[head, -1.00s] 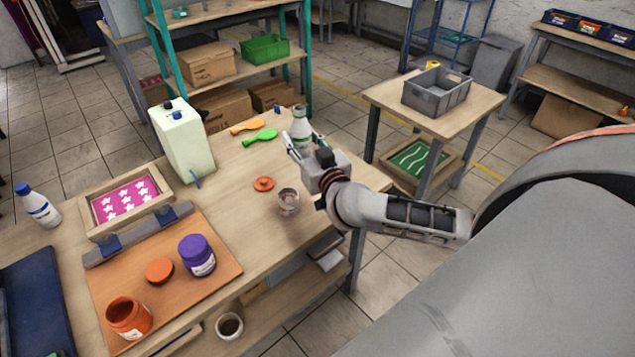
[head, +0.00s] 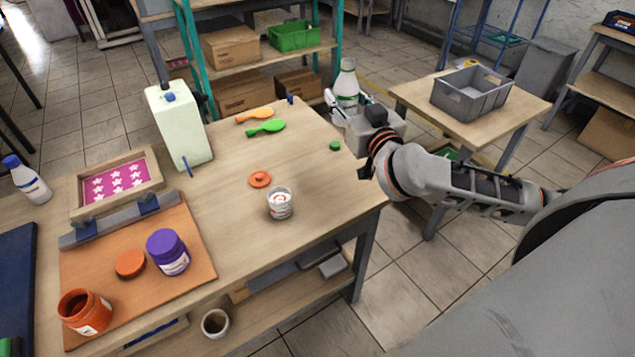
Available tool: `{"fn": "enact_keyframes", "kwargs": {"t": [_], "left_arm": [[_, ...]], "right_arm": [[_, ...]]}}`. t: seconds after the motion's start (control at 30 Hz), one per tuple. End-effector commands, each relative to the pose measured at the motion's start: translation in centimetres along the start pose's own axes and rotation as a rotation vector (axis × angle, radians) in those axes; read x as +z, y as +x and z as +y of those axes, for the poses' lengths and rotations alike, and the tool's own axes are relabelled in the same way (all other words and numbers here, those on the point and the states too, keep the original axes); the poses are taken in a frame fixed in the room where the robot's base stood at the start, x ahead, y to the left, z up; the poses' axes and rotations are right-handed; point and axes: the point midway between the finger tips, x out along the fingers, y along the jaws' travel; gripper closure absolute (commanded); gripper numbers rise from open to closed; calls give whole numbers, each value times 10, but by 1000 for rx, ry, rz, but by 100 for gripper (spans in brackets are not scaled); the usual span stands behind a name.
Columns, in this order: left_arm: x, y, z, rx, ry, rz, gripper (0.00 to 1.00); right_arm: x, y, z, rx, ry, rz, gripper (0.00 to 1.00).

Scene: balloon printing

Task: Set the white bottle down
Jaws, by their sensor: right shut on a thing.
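A white bottle with a green label (head: 347,82) is held upright by my right gripper (head: 347,100), which is shut on it. They are by the far right corner of the wooden worktable (head: 232,165); I cannot tell whether the bottle's base touches anything, since the gripper hides its lower part. A small green cap (head: 335,145) lies on the table near that corner. Another white bottle with a blue cap (head: 28,182) stands at the left. My left gripper is not in view.
A side table (head: 525,103) with a grey crate (head: 470,95) stands to the right. The table's right part is mostly clear.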

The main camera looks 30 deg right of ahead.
Motion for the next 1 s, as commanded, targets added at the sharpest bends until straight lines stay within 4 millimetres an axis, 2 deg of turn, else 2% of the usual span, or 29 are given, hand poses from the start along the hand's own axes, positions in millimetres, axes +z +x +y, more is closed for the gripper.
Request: {"fn": "enact_keyframes", "kwargs": {"t": [0.13, 0.23, 0.5, 0.7, 0.8, 1.0], "left_arm": [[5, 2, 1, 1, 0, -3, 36], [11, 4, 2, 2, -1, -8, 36], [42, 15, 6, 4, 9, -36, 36], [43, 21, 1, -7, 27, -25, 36], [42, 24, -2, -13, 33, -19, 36], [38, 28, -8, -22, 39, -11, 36]], "right_arm": [[2, -2, 0, -3, -1, 1, 91], [16, -2, -1, -3, -1, -2, 91], [85, -2, 0, -1, -2, -8, 91], [127, -2, 0, -2, -1, -7, 91], [139, -2, 0, -2, -1, -4, 91], [146, -1, -1, -3, -1, 0, 91]]}}
